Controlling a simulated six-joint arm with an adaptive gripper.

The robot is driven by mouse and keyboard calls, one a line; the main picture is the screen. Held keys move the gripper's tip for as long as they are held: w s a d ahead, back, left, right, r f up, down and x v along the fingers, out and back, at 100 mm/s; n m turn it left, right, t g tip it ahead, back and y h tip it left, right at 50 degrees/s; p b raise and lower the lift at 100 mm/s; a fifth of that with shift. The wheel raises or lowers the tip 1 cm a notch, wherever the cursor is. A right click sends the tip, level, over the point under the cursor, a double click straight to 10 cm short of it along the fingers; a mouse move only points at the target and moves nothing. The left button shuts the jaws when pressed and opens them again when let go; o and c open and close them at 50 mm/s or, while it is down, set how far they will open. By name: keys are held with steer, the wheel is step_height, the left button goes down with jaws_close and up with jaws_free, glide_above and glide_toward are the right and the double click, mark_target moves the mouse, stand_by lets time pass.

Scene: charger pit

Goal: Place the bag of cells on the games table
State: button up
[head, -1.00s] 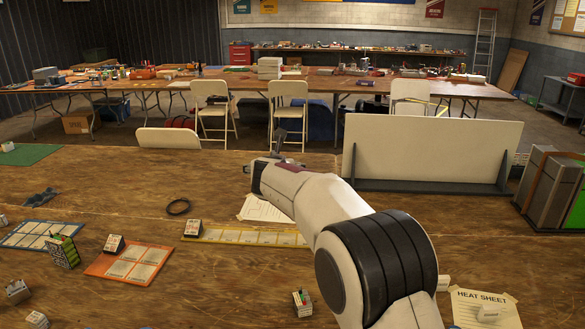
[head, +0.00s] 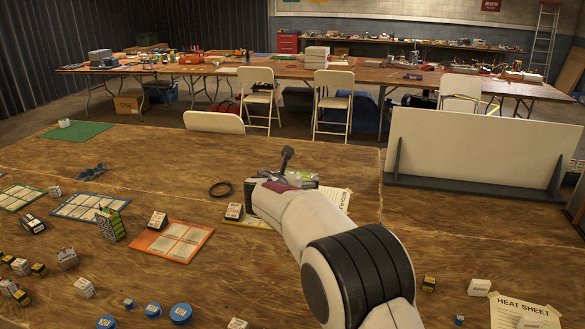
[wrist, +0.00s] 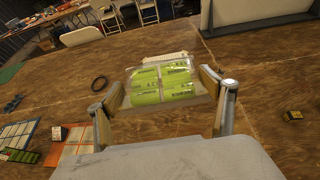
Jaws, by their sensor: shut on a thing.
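The bag of cells (wrist: 163,84) is a clear bag with several bright green cells. In the wrist view it sits between the two fingers of my gripper (wrist: 165,92), which is shut on it. In the head view, my gripper is mostly hidden behind my wrist, and a bit of the bag (head: 306,180) shows past it. The bag is over the near wooden table (head: 330,250); I cannot tell its exact height. A long far table (head: 230,73) stands behind. No label shows which table is the games table.
An upright white board (head: 470,150) stands at the right on the near table. Coloured cards, such as an orange card (head: 172,241), and several small boxes lie at the left. A black ring (head: 220,189) lies near my gripper. Folding chairs (head: 333,100) stand between the tables.

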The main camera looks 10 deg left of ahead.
glide_above(292, 272)
step_height(292, 272, down, 25)
steer(key=shift+f, duration=0.15)
steer(key=shift+f, duration=0.15)
stand_by(0.4)
steer(key=shift+f, duration=3.25)
steer(key=shift+f, duration=0.55)
steer(key=o, duration=1.6)
steer(key=shift+f, duration=0.1)
steer(key=shift+s, duration=0.2)
steer(key=shift+v, duration=5.8)
